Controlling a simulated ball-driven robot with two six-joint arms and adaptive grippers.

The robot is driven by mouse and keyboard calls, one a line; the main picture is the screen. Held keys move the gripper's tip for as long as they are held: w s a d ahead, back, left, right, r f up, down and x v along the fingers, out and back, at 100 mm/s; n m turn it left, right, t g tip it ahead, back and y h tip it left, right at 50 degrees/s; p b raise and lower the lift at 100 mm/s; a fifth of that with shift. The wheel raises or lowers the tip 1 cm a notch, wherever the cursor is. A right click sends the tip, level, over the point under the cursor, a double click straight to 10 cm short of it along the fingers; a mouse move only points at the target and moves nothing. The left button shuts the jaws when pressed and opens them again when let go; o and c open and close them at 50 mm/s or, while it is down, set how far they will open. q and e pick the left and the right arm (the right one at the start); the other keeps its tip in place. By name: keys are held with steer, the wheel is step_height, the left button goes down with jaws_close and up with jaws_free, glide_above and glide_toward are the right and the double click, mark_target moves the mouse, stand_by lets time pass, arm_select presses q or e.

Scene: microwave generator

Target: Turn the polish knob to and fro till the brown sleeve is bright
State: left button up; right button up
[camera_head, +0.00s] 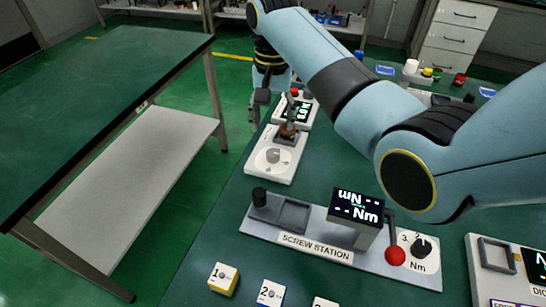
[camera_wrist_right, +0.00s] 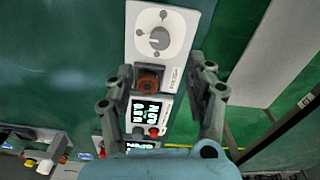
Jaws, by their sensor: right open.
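The polish knob is a round grey knob (camera_head: 273,156) on a white dial plate. It also shows in the right wrist view (camera_wrist_right: 158,39), near the top. The brown sleeve (camera_wrist_right: 148,82) sits in a dark holder beside the dial; in the head view the sleeve (camera_head: 288,130) is small and partly covered. A lit display (camera_wrist_right: 146,112) stands behind it, its text unclear. My right gripper (camera_wrist_right: 161,70) is open and empty, its fingers on either side of the sleeve in the wrist view, apart from the knob. In the head view the right gripper (camera_head: 273,104) hangs near the display. My left gripper is not in view.
The screw station (camera_head: 315,248) with its tilted display and red ball lever stands in front. Numbered blocks (camera_head: 224,278) lie near the front edge. My right arm crosses the upper right. Another green table (camera_head: 100,90) stands left across a gap.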

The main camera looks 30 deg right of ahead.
mark_target(273, 153)
step_height(273, 153, down, 10)
steer(key=shift+f+b, duration=0.1)
steer(key=shift+b, duration=0.3)
jaws_close()
stand_by(0.3)
